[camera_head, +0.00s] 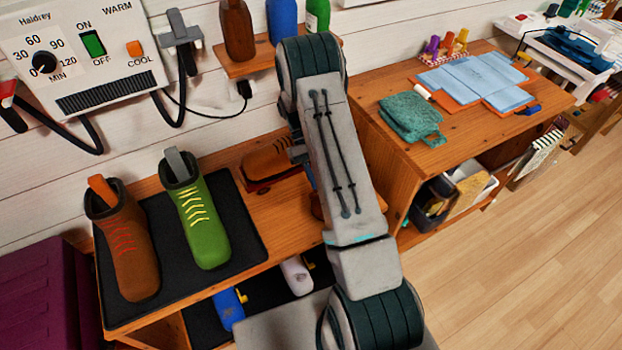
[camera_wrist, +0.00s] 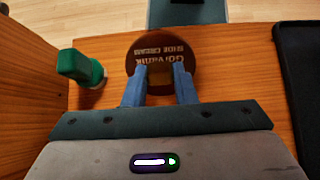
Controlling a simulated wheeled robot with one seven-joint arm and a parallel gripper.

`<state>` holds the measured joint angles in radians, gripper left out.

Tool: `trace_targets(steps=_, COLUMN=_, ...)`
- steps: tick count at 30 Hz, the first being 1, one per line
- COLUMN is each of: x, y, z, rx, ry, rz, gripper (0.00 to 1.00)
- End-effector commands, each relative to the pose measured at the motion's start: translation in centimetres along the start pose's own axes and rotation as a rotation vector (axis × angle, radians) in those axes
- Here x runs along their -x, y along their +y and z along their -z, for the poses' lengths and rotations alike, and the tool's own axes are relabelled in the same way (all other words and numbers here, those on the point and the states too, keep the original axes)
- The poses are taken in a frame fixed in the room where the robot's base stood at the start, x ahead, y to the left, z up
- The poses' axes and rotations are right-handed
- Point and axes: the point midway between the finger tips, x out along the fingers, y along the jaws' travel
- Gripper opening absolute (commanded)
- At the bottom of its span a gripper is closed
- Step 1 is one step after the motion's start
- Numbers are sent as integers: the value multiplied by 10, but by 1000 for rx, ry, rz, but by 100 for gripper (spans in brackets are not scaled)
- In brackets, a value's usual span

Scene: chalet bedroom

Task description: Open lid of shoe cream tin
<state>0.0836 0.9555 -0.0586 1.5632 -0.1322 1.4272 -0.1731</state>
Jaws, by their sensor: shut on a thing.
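The shoe cream tin (camera_wrist: 158,48) is round with a dark brown lid, printed "SHOE CREAM" upside down in the wrist view. It sits on the wooden bench top, and its lid is on. My gripper (camera_wrist: 160,74) reaches over the near part of the lid. Its two blue fingers are closed on a small tan-brown piece at the lid, which looks like a knob. In the head view my arm hides the fingers and most of the tin area.
A green-capped bottle (camera_wrist: 82,68) stands left of the tin in the wrist view. Two boots, brown (camera_head: 128,245) and green (camera_head: 200,225), stand on a black mat (camera_head: 243,225). A higher table (camera_head: 375,110) adjoins on the right.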

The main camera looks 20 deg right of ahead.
Motion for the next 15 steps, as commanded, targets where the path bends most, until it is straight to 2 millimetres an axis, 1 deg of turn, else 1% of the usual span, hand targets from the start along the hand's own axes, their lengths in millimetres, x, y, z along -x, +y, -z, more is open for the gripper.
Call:
trace_targets(steps=1, x=-1, y=3, z=1, rx=-5, ry=1, rz=-3, gripper=0)
trace_targets(steps=8, x=-1, y=2, z=1, rx=-4, ry=2, rz=-4, gripper=0)
trace_targets(steps=9, x=-1, y=2, z=1, rx=-4, ry=3, rz=-5, gripper=28)
trace_targets(steps=11, x=-1, y=2, z=1, rx=-3, ry=3, rz=-4, gripper=44)
trace_targets(steps=12, x=-1, y=1, z=1, rx=-2, ry=3, rz=-4, gripper=47)
trace_targets(steps=15, x=0, y=0, z=1, rx=-1, ry=3, rz=-5, gripper=47)
